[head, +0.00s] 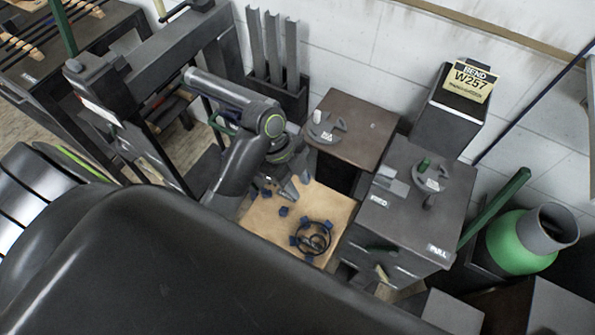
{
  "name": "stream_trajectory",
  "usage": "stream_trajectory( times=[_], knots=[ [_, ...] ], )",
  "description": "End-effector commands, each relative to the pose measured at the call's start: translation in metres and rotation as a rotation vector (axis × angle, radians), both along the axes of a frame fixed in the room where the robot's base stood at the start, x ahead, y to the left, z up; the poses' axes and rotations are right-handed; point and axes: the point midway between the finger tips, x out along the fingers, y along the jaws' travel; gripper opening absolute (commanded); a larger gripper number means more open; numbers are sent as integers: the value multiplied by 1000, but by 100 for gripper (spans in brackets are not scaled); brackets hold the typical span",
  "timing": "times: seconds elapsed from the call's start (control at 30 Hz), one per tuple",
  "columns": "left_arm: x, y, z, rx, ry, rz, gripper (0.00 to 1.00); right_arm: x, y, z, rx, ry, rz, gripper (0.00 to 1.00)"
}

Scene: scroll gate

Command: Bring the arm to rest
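My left arm (240,150) comes in from the left and bends down over a tan board (265,222). My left gripper (298,186) is at its end, above the upper part of the board. Its two grey fingertips look apart, with nothing visible between them. A black scroll-shaped piece (314,238) with blue blocks around it lies on the board, below and right of the gripper, apart from it. Small blue blocks (283,211) lie near the gripper. My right gripper is not in view.
A brown-topped stand (352,130) with a round grey fixture is right of the arm. A dark cabinet (405,225) marked PULL carries another fixture. A dark frame (150,70) stands close left of the arm. A green cylinder (515,240) is at far right.

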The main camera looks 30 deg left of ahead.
Motion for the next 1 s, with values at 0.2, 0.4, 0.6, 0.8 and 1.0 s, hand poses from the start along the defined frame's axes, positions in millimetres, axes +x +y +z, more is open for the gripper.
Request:
stream_trajectory(
  times=[0.2,0.4,0.6,0.8,1.0],
  knots=[
    [0,0,0,0,0,0,29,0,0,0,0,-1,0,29],
    [-4,3,-3,11,7,49,29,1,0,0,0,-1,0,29],
    [-38,28,-20,88,49,422,29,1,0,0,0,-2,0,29],
    [-85,65,-27,161,55,948,29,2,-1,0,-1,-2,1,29],
    [-121,94,-19,180,17,1334,29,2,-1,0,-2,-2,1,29]
  ],
)
